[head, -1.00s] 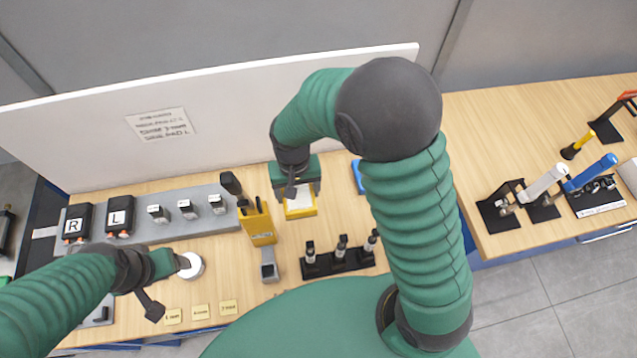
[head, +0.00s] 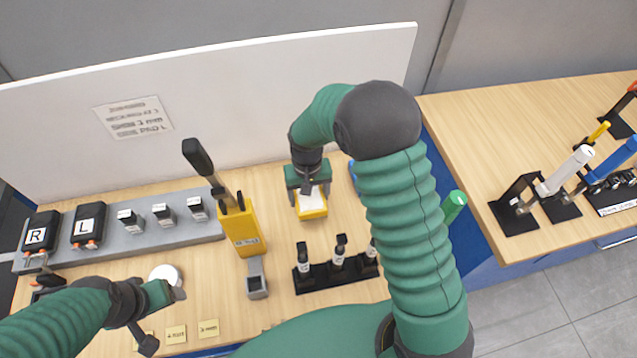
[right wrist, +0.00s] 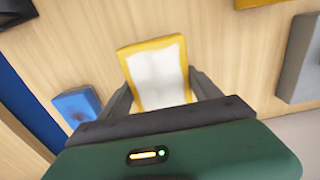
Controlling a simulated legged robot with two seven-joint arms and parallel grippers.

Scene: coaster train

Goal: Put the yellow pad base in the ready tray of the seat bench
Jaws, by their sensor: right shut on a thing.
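The yellow pad base (head: 312,208) is a small yellow block with a white pad on top. It is in my right gripper (head: 309,188), over the bench behind the black rack. In the right wrist view the yellow pad base (right wrist: 158,75) sits between the two dark fingers, which are shut on its sides. Whether it touches the bench top is unclear. My left gripper (head: 172,294) is at the lower left beside a white round disc (head: 166,273); its jaws are too small to read. I cannot make out which part is the ready tray.
A yellow lever press (head: 240,228) stands left of the pad base. A black rack (head: 337,276) is in front of it. A grey rail (head: 130,238) holds R and L blocks. A second bench (head: 530,130) with levers is at right. A white panel (head: 230,100) stands behind.

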